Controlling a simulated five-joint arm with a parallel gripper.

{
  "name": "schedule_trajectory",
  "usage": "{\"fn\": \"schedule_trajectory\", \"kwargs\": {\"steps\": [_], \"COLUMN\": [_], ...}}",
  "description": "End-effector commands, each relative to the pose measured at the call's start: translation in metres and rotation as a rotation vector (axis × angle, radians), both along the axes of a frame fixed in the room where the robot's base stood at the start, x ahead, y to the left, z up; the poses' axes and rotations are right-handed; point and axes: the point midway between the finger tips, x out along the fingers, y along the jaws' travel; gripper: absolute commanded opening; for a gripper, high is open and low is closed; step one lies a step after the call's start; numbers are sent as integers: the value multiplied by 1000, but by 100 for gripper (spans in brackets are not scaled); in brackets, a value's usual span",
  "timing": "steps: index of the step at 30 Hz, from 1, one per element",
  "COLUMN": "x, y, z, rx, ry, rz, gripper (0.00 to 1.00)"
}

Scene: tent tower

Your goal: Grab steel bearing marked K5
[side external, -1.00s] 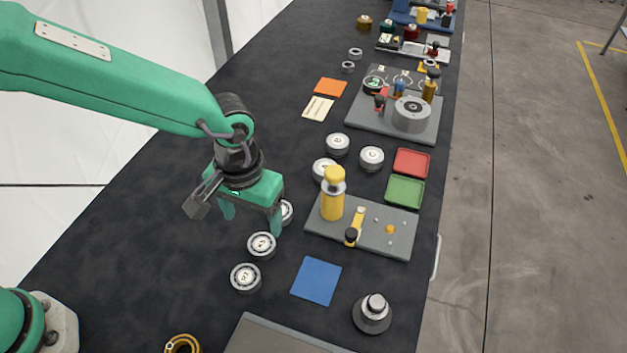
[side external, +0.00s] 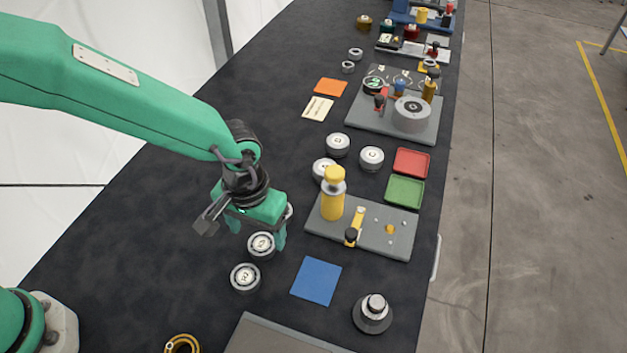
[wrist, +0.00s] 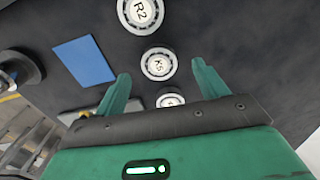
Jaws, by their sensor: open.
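The steel bearing marked K5 (wrist: 158,64) lies flat on the dark table in the wrist view, between the tips of my gripper's fingers as seen there. In the side external view K5 (side external: 261,246) is the middle one of three bearings in a row. My gripper (side external: 257,236) is open and empty, with its fingers pointing down close over K5. My gripper (wrist: 160,70) shows one finger on each side of K5; the height gap is hard to tell.
A bearing marked R2 (side external: 245,277) lies just nearer the camera. Another bearing (wrist: 170,98) is partly hidden by my gripper. A blue square (side external: 316,281) and a grey fixture plate (side external: 375,235) with a yellow cylinder (side external: 332,200) are to the right.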

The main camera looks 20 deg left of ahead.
Motion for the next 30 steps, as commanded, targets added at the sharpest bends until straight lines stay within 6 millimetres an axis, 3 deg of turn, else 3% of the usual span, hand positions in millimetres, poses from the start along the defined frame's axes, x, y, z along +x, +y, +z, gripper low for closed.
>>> {"fn": "schedule_trajectory", "kwargs": {"steps": [10,27,30], "x": [-1,0,0], "y": [-2,-2,-2], "z": [-36,-39,-39], "rx": [1,0,0], "ry": [2,0,0], "rz": [0,0,0], "gripper": [72,72,54]}}
